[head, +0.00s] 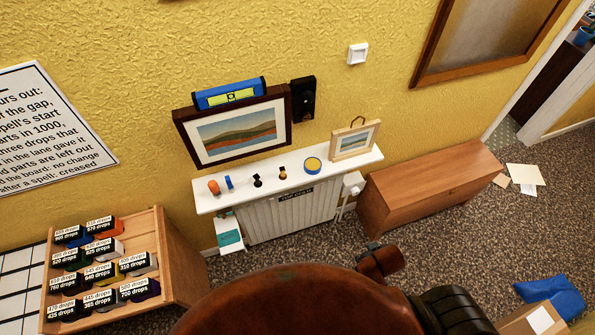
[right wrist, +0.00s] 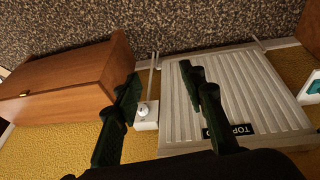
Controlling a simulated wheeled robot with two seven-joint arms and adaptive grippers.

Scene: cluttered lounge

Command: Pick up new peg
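No object is clearly marked as the new peg. On the white shelf (head: 335,175) above the radiator stand small items: an orange piece (head: 213,187), a short blue upright piece (head: 229,183), two small dark pieces (head: 258,182) (head: 282,174) and a round yellow-topped blue tin (head: 313,164). Which of them is a peg I cannot tell. My right gripper (right wrist: 163,88) is open and empty in the right wrist view, its dark fingers apart in front of the radiator (right wrist: 240,95) and a white valve. In the head view I cannot make out its fingers. My left gripper is not in view.
A wooden rack of labelled bins (head: 170,255) stands at the left. A small framed picture (head: 354,141) is on the shelf's right end. A wooden chest (head: 430,190) stands right of the radiator. Papers (head: 525,175) and a cardboard box (head: 535,320) lie on the carpet.

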